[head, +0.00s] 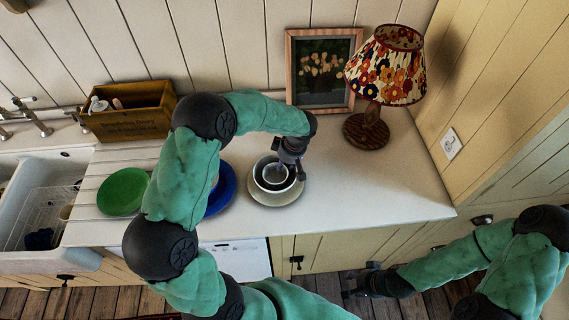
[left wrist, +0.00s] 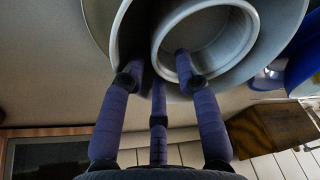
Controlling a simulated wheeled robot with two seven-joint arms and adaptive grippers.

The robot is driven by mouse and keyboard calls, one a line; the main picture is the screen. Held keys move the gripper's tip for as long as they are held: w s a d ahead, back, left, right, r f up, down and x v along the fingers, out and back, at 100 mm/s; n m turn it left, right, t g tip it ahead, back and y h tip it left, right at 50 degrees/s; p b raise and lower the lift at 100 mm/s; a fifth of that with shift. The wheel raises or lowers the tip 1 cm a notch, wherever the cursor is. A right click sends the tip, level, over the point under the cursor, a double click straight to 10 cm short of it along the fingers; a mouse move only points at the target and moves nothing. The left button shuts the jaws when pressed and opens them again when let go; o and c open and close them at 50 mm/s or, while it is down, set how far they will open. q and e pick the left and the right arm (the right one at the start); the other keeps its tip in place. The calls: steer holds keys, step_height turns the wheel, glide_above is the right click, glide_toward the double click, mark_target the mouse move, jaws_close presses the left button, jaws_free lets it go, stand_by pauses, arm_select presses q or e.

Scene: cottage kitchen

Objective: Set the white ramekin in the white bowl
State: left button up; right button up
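The white bowl (head: 258,184) stands on a pale plate (head: 284,200) on the counter. The smaller white ramekin (head: 275,175) is inside the bowl; in the left wrist view the ramekin (left wrist: 247,30) shows within the rim of the bowl (left wrist: 116,35). My left gripper (head: 285,163) reaches down over the far right side of the bowl. Its fingers (left wrist: 160,72) stand apart astride the ramekin's wall, one inside the ramekin, the others outside it. The ramekin's base is hidden. My right gripper (head: 360,284) hangs low in front of the cabinets, away from the counter; its fingers are too small to read.
A blue plate (head: 222,192) lies left of the bowl, partly behind my left arm, with a green plate (head: 122,192) further left. A wooden box (head: 130,125), picture frame (head: 290,75) and lamp (head: 367,131) stand at the back. The counter's right side is clear.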

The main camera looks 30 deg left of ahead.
arm_select(q)
steer(key=shift+r+p, duration=0.4)
steer(key=shift+p, duration=0.2)
steer(key=p+v, duration=0.1)
steer(key=v, duration=1.1)
steer(key=shift+r, duration=0.2)
